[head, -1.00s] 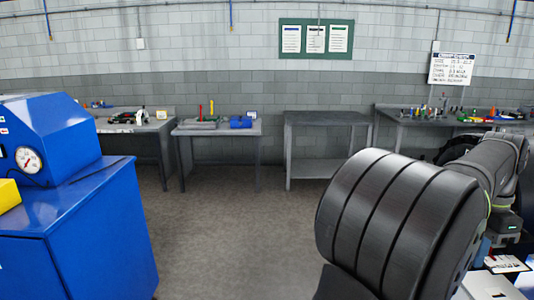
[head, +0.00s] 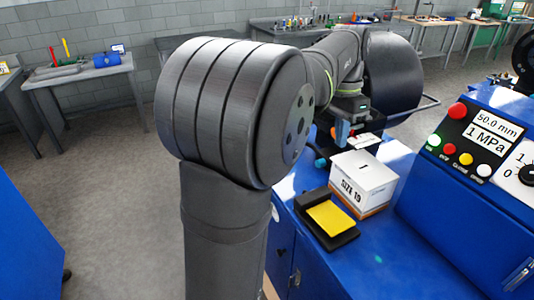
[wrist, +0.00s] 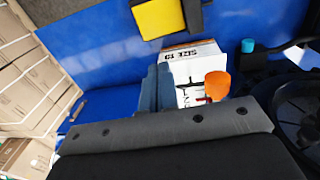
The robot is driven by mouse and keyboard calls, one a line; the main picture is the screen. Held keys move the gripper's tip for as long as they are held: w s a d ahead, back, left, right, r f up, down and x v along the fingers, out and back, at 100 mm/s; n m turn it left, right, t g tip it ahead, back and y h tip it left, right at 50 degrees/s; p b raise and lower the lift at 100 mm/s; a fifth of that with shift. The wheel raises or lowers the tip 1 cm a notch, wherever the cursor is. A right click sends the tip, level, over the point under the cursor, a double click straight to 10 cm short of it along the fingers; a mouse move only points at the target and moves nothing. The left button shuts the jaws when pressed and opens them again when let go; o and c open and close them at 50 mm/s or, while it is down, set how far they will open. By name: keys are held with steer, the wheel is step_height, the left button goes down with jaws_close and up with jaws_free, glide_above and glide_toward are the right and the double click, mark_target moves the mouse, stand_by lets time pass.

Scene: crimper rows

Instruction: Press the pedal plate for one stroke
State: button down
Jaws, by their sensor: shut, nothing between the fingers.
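The pedal plate (head: 331,217) is a yellow pad in a black housing on the blue bench top, in front of the white box. It also shows in the wrist view (wrist: 158,18), at the top edge. My gripper (wrist: 158,74) is shut and empty, its grey fingers pointing up the picture towards the box and pedal. A gap in the picture separates the fingertips from the yellow pad; I cannot tell their height above the bench. In the head view my fingers are not clearly visible.
A white box (head: 362,183) marked SIZE 19 stands right behind the pedal. An orange-capped item (wrist: 217,84) and a teal-capped item (wrist: 248,46) are near my fingers. A blue control panel (head: 470,140) rises at the right. Cardboard boxes (wrist: 30,85) lie left in the wrist view.

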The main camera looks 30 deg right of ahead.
step_height(320, 180, down, 13)
steer(key=s+m+t+y, duration=0.1)
steer(key=s+m+t, duration=0.1)
steer(key=m+t, duration=0.5)
steer(key=shift+a, duration=0.15)
glide_toward(328, 215)
steer(key=shift+w+r+x, duration=0.1)
steer(key=shift+w+x, duration=0.1)
steer(key=shift+x, duration=0.7)
steer(key=shift+w+r+x, duration=0.1)
steer(key=shift+w+x, duration=0.05)
steer(key=shift+x, duration=0.75)
steer(key=shift+w+r+x, duration=0.1)
steer(key=shift+w+x, duration=0.1)
steer(key=shift+x, duration=0.7)
steer(key=shift+f, duration=0.45)
steer(key=shift+s+f, duration=0.1)
steer(key=shift+f, duration=0.7)
stand_by(0.7)
steer(key=shift+r, duration=1.25)
